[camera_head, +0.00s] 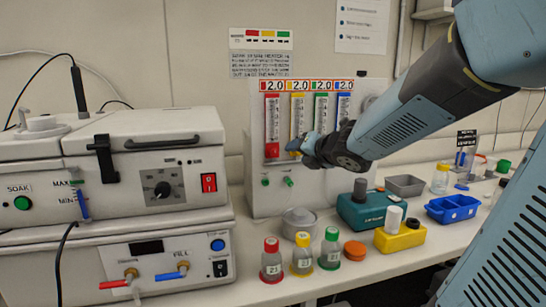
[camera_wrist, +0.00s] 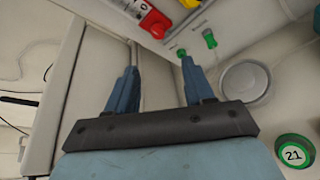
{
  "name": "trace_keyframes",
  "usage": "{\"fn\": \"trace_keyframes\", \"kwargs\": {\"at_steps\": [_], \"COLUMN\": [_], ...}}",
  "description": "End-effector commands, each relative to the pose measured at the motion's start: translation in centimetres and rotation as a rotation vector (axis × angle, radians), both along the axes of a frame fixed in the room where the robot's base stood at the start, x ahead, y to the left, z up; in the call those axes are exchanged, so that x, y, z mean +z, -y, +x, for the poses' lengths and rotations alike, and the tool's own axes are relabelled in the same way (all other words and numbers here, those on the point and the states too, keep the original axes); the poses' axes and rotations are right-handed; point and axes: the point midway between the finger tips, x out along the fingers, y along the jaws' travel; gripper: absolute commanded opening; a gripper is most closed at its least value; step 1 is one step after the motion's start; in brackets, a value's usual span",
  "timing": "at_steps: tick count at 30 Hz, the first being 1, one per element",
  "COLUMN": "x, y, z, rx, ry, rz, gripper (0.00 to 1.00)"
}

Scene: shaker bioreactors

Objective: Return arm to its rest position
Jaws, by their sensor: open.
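My gripper (camera_head: 303,145) is raised in front of the flow-meter panel (camera_head: 262,190), with my arm reaching in from the upper right. In the wrist view my gripper (camera_wrist: 157,75) shows two blue fingers spread wide apart with nothing between them. The right finger appears close to a green knob (camera_wrist: 182,53) on the panel in that view; I cannot tell whether they touch. A red float or knob (camera_wrist: 154,22) shows above it. The panel has red, yellow, green and blue columns, each labelled 2.0. My gripper hides part of the panel's lower middle.
Bottles with red (camera_head: 271,260), yellow (camera_head: 302,255) and green (camera_head: 330,249) caps stand below on the bench. A white bath unit (camera_head: 150,160) is left. A teal device (camera_head: 362,210), yellow block (camera_head: 400,240) and blue tray (camera_head: 452,209) stand right. Open air lies above the bench.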

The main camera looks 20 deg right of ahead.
Motion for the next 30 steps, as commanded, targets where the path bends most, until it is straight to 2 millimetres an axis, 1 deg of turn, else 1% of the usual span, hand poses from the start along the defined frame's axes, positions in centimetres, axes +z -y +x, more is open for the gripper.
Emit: {"fn": "trace_keyframes", "kwargs": {"at_steps": [2,5,8,11,14,15,20,23,24,27,30], "x": [0.0,0.3,0.8,1.1,1.0,0.9,-0.1,-0.9,-1.2,-2.1,-2.7], "y": [0.1,0.5,1.4,2.6,3.5,3.7,3.5,2.6,2.1,0.6,-1.0], "z": [0.0,-0.3,-1.2,-2.8,-5.0,-6.0,-10.4,-13.4,-14.7,-17.8,-20.4], "rx": [-0.006,-0.059,-0.186,-0.369,-0.566,-0.643,-0.944,-1.131,-1.207,-1.389,-1.543], "ry": [-0.002,-0.017,-0.056,-0.111,-0.168,-0.19,-0.282,-0.342,-0.368,-0.431,-0.484], "rz": [0.006,0.059,0.194,0.402,0.635,0.729,1.103,1.328,1.415,1.604,1.747], "gripper": [0.52,0.52,0.52,0.52,0.52,0.52,0.52,0.52,0.52,0.52,0.52]}}
